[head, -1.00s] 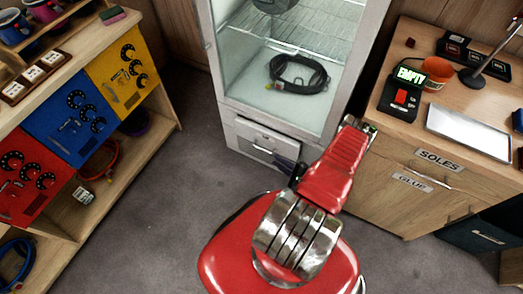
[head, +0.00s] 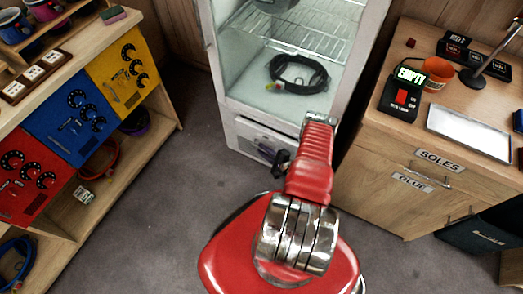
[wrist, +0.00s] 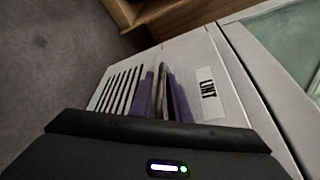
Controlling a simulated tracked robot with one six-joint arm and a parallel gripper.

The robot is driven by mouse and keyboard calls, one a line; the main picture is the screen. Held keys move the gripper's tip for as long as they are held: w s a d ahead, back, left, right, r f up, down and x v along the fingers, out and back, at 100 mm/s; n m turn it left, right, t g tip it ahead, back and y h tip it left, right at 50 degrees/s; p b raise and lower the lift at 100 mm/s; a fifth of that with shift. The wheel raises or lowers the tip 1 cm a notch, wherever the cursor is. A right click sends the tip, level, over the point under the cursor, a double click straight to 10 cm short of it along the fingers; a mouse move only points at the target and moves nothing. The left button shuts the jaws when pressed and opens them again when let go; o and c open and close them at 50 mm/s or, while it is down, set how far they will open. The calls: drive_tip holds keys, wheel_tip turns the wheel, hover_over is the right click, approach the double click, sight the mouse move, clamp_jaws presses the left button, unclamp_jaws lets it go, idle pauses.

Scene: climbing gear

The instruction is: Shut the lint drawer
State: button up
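The lint drawer (head: 262,140) is the pale front low on the white glass-fronted cabinet. In the wrist view its front fills the middle, with a LINT label (wrist: 208,92) and a row of dark vent slots (wrist: 117,92). In the head view a dark line runs along the drawer's top edge; how far it stands out is hard to tell. My gripper (head: 280,160) is dark and in front of the drawer, partly hidden by my red arm. In the wrist view its purplish fingers (wrist: 162,95) point at the drawer front, close together, with something greyish between them. Contact cannot be made out.
The cabinet (head: 228,120) holds a coiled black cable (head: 298,74) behind its glass. A wooden bench (head: 400,165) with SOLES and GLUE drawers stands close on the right. A shelf unit (head: 150,150) is on the left. The carpet between is clear.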

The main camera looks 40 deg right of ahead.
drive_tip(key=shift+w, duration=0.4)
clamp_jaws()
drive_tip(key=shift+s+a+f, duration=0.1)
drive_tip(key=shift+f, duration=0.1)
idle(1.1)
